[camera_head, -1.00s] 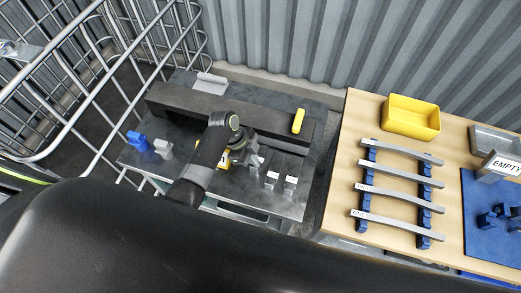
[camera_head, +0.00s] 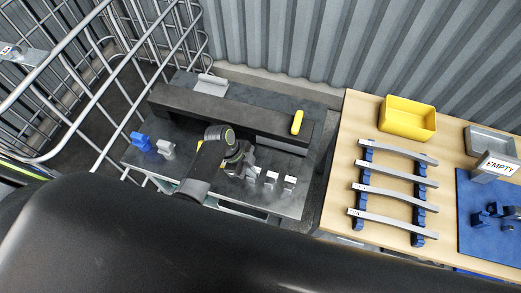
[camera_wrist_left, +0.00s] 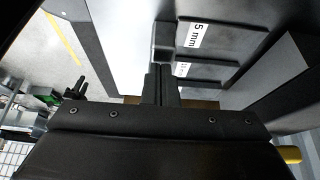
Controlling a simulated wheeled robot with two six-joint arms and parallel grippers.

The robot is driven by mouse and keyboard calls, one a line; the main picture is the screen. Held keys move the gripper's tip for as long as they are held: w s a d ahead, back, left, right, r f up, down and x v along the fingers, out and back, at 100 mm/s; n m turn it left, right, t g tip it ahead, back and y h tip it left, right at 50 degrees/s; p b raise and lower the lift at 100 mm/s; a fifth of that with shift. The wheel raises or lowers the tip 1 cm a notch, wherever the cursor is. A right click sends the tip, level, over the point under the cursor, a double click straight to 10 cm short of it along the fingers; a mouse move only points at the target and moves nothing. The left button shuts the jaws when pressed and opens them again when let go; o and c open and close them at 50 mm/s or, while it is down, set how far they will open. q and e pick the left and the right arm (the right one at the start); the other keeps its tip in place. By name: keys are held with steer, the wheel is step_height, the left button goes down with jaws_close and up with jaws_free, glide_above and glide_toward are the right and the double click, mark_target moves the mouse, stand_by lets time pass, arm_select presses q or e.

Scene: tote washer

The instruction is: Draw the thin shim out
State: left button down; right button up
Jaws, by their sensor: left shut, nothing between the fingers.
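My left gripper (camera_head: 249,174) is at the row of grey labelled blocks on the dark bench. In the left wrist view its fingers (camera_wrist_left: 160,84) are together with nothing between them. In the head view, two white-topped blocks (camera_head: 270,178) and (camera_head: 289,183) stand just right of the gripper. I cannot make out a thin shim as a separate piece; the gripper and arm cover part of this area.
A long dark beam (camera_head: 225,110) crosses the bench behind the arm, with a yellow handle (camera_head: 297,122) at its right end. Blue (camera_head: 140,141) and grey (camera_head: 165,149) blocks stand at left. A wooden table (camera_head: 340,170) holds curved bars and a yellow bin (camera_head: 408,117).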

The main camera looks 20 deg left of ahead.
arm_select(q)
steer(key=shift+r+p, duration=1.65)
steer(key=shift+r, duration=1.35)
